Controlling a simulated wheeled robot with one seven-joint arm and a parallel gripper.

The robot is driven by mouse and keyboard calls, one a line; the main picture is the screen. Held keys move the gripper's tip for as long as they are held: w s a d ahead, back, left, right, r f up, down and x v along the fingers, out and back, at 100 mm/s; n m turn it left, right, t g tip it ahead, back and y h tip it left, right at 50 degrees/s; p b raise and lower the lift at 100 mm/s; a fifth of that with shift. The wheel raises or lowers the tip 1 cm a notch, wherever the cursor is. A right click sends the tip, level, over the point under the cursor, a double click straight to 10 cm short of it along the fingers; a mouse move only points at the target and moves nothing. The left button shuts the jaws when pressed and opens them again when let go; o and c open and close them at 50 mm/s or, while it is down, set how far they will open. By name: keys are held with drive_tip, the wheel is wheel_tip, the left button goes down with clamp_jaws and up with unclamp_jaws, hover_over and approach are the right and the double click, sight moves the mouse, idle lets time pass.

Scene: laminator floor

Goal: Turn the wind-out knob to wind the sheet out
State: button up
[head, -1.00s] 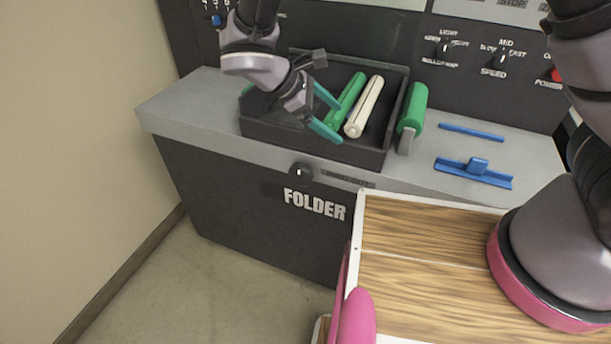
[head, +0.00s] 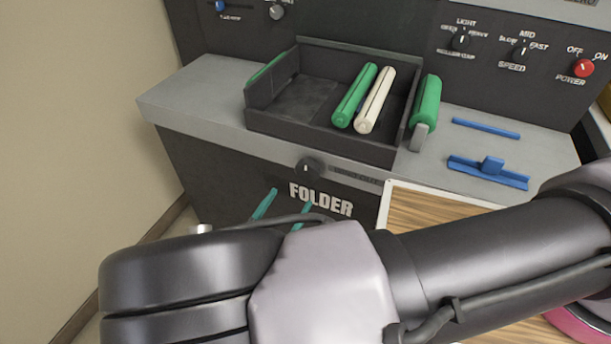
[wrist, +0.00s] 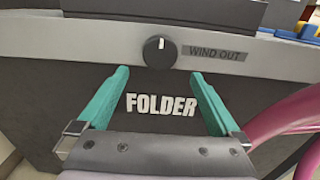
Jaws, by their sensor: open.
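The wind-out knob (head: 310,168) is a black round knob with a white pointer line on the grey front edge of the machine, above the FOLDER lettering. In the wrist view the knob (wrist: 159,52) has its pointer near upright, with a WIND OUT label to its right. My gripper (wrist: 162,78) is open and empty, its two teal fingers apart, below and in front of the knob and not around it. In the head view the teal fingertips of my gripper (head: 290,198) show below the knob, while my arm hides the rest. No sheet can be made out.
A dark tray (head: 262,117) on the machine top holds a green roller (head: 354,97) and a cream roller (head: 375,100). Another green roller (head: 427,103) and blue pieces (head: 489,172) lie right of it. A wooden-topped surface (head: 430,207) stands in front at right.

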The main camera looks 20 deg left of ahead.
sight(306, 174)
drive_tip(key=w, duration=0.6)
drive_tip(key=w+d, duration=0.1)
drive_tip(key=w, duration=0.2)
drive_tip(key=shift+w, duration=0.15)
drive_tip(key=shift+c, duration=0.3)
drive_tip(key=c, duration=1.1)
